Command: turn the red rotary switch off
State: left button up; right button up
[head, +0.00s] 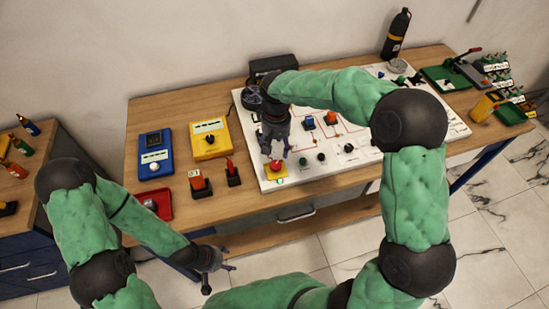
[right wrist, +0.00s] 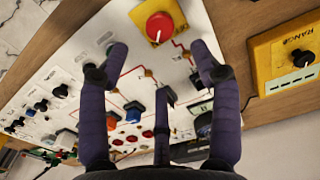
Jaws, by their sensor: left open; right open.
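The red rotary switch (head: 275,165) is a round red knob on a square yellow plate, at the near left corner of the white panel (head: 300,184). In the right wrist view the red knob (right wrist: 160,26) is at the top centre, just beyond the fingertips, with a small pale mark on its face. My right gripper (head: 280,150) is open and empty above the panel, close to the knob; its fingers (right wrist: 158,60) are spread and apart from it. My left gripper (head: 220,277) is open and empty, low in front of the table.
The panel carries several other knobs and buttons, including an orange one (head: 331,118). Left of it stand a yellow meter (head: 209,139), a blue meter (head: 153,155), small red-handled switches (head: 232,172) and a red tray (head: 155,204). A black bottle (head: 397,34) stands at the back.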

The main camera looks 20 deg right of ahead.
aim_at(276, 164)
notch_tip(276, 164, down, 10)
jog(key=shift+r+b, duration=0.25)
jog(key=shift+b, duration=0.65)
jog(key=c, duration=1.1)
